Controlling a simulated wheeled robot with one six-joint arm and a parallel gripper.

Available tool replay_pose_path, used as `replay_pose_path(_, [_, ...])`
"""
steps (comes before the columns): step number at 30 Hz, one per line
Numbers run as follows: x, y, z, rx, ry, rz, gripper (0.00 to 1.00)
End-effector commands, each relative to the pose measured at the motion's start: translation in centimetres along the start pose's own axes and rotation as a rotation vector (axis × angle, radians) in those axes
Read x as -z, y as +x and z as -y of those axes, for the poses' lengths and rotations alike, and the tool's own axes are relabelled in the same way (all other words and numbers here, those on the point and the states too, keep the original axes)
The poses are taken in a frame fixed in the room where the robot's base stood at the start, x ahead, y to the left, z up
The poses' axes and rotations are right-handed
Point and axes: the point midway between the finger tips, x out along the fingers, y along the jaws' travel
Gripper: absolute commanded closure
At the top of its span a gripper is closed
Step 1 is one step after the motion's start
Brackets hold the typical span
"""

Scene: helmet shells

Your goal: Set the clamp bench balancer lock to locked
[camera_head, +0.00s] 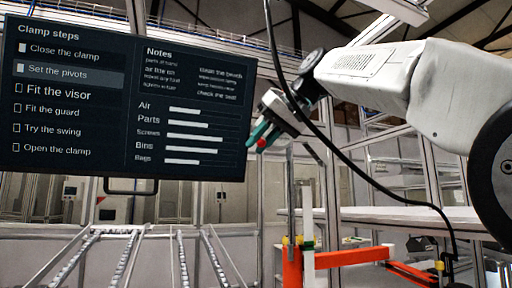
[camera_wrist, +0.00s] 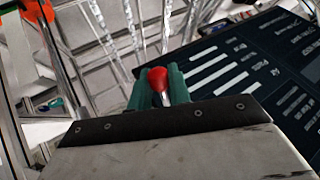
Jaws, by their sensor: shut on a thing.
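My gripper (camera_head: 257,138) is raised in the middle of the head view, just right of the dark display board. Its green fingers, also in the wrist view (camera_wrist: 159,88), are shut on a red knob (camera_wrist: 158,76) with a short bright metal stem. The knob shows as a small red spot at the fingertips in the head view (camera_head: 261,143). Whatever the stem is joined to is hidden by the fingers and gripper body. I cannot make out a lock marking or its setting.
The display board (camera_head: 120,178) hangs left of my gripper, close to it. An orange frame (camera_head: 335,257) with a grey upright stands below right. Roller rails (camera_head: 122,255) run at lower left. A pale bench top (camera_head: 410,217) lies at right. A dark cable hangs in front of my arm.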

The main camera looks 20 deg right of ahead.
Motion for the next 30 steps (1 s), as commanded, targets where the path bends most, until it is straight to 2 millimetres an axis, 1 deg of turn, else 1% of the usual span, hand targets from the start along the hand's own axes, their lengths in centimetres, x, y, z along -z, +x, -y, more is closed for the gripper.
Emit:
replay_pose_path(6, [0.2,-0.9,0.2,-0.002,0.080,0.152,1.00])
replay_pose_path(13, [0.3,-1.6,0.5,-0.007,0.132,0.252,1.00])
replay_pose_path(21, [0.4,-1.9,0.7,-0.008,0.160,0.307,1.00])
replay_pose_path(30, [0.4,-2.0,0.8,-0.008,0.164,0.316,1.00])
